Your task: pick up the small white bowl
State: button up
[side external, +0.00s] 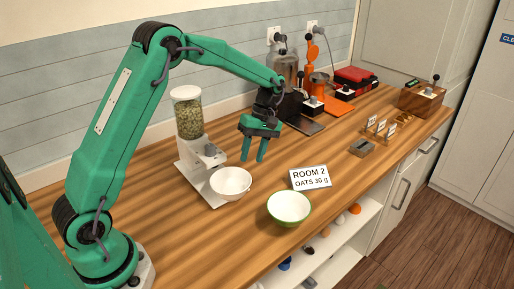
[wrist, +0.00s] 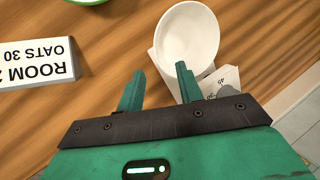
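The small white bowl (side external: 231,182) sits upright and looks empty on the white base plate of the oats dispenser (side external: 188,115). It also shows in the wrist view (wrist: 188,40), at the top, beyond my fingertips. My gripper (side external: 254,160) hangs above the counter, to the right of the bowl and a little behind it in the side view. Its two green fingers point down and are apart, with nothing between them. In the wrist view the gripper (wrist: 158,82) shows the same gap, its right finger pointing towards the bowl without visibly touching it.
A green-rimmed white bowl (side external: 289,208) stands near the counter's front edge. A sign reading "ROOM 2 OATS 30 g" (side external: 309,178) lies behind it. More machines and a red box (side external: 355,79) stand at the back.

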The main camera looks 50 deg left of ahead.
aim_at(248, 174)
jog(key=shift+x, duration=4)
grip_shut()
